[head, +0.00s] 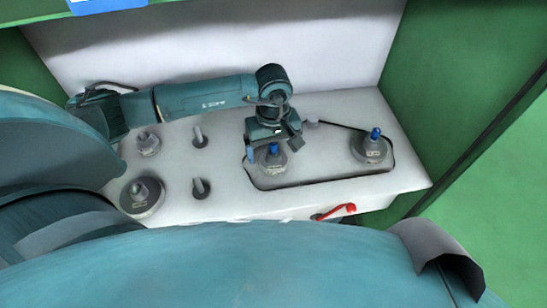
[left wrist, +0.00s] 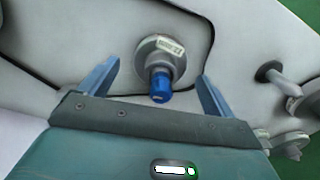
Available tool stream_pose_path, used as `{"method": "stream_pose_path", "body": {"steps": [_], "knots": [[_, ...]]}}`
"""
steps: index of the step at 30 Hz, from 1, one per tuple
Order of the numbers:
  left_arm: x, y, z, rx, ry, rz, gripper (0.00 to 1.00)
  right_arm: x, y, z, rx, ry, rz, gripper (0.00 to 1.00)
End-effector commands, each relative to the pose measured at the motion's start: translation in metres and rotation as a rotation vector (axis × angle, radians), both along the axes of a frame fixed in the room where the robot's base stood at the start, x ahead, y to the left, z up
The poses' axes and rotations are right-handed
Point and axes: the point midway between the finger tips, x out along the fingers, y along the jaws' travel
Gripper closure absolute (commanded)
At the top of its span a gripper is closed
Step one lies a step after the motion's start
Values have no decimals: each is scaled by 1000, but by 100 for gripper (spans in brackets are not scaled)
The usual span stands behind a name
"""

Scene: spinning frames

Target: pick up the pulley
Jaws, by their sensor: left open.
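A grey round pulley (head: 272,164) with a blue-capped shaft stands on the white bench inside a black belt loop. A second blue-capped pulley (head: 371,149) stands at the right end of the loop. My left gripper (head: 273,148) is open above the first pulley, pointing down. In the left wrist view, a blue-capped pulley (left wrist: 157,50) shows between the two blue fingers of my left gripper (left wrist: 158,70), with gaps on both sides and no visible contact. The height between them is hard to tell. My right gripper is not in view.
The black belt (head: 318,186) runs around both blue-capped pulleys. Grey pulleys (head: 142,194) and (head: 148,145) and two short upright posts (head: 201,187) stand at the left. A red crank handle (head: 337,211) sits at the front edge. Green walls (head: 440,75) flank the white bench.

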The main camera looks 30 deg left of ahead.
Motion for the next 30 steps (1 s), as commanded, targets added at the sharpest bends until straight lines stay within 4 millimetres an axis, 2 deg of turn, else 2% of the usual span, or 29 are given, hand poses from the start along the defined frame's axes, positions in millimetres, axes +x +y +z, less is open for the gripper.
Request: {"method": "stream_pose_path", "body": {"steps": [4,12,30], "knots": [[-1,0,-17,0,1,-1,10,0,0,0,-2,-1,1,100],[0,0,-19,0,0,-1,10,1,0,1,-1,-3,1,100],[0,0,-19,-1,-1,0,59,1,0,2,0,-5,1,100]]}}
